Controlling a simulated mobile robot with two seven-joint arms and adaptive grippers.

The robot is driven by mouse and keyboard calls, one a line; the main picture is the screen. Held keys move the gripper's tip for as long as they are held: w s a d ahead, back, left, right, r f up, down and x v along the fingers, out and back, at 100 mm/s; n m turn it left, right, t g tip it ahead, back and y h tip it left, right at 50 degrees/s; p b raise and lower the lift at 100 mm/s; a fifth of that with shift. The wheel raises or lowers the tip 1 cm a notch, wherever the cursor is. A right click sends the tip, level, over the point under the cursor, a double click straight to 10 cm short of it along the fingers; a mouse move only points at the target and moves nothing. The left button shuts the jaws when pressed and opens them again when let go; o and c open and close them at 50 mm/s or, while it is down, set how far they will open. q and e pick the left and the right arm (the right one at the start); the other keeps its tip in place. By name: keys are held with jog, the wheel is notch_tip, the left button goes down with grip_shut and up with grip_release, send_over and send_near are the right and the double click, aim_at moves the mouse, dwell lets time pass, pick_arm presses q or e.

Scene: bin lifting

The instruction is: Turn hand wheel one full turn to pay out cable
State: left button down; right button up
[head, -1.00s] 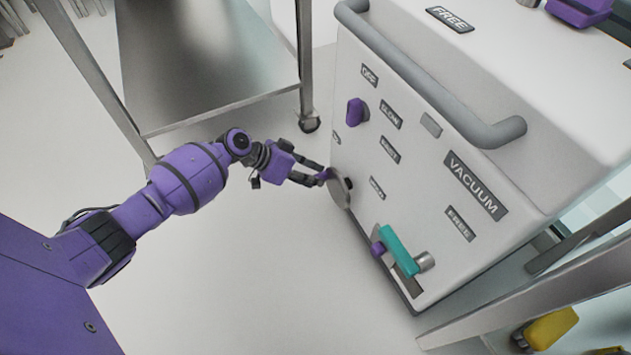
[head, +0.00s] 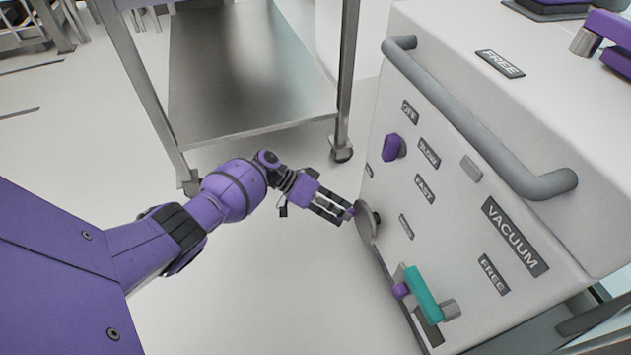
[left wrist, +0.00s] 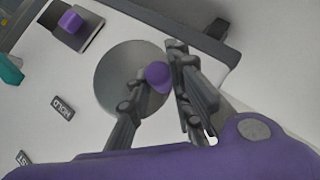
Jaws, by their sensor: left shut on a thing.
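The hand wheel (head: 368,224) is a grey disc low on the left part of the white machine's front panel. It also shows in the left wrist view as a round grey plate (left wrist: 120,65) with a purple knob (left wrist: 157,76) near its edge. My left gripper (head: 349,212) reaches it from the left, and its fingers are shut on the purple knob. In the left wrist view the left gripper (left wrist: 160,72) has one finger on either side of the knob. The cable is not in view. My right gripper is not in view.
The machine panel has a purple selector knob (head: 394,147), a teal lever (head: 421,294) and a grey handle bar (head: 470,130). A VACUUM label (head: 515,237) is on the right. A metal trolley (head: 250,70) stands behind my left arm. The floor (head: 270,290) is clear.

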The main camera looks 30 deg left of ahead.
pick_arm(q)
jog(key=shift+s+d, duration=0.15)
jog(key=shift+d, duration=0.15)
jog(key=c, duration=1.7)
grip_release()
jog(key=shift+r, duration=0.1)
jog(key=shift+a, duration=0.1)
jog(key=shift+a, duration=0.1)
jog(key=v, duration=1.1)
jog(key=shift+s+a+r, duration=0.1)
jog(key=shift+a, duration=0.25)
jog(key=shift+o, duration=0.6)
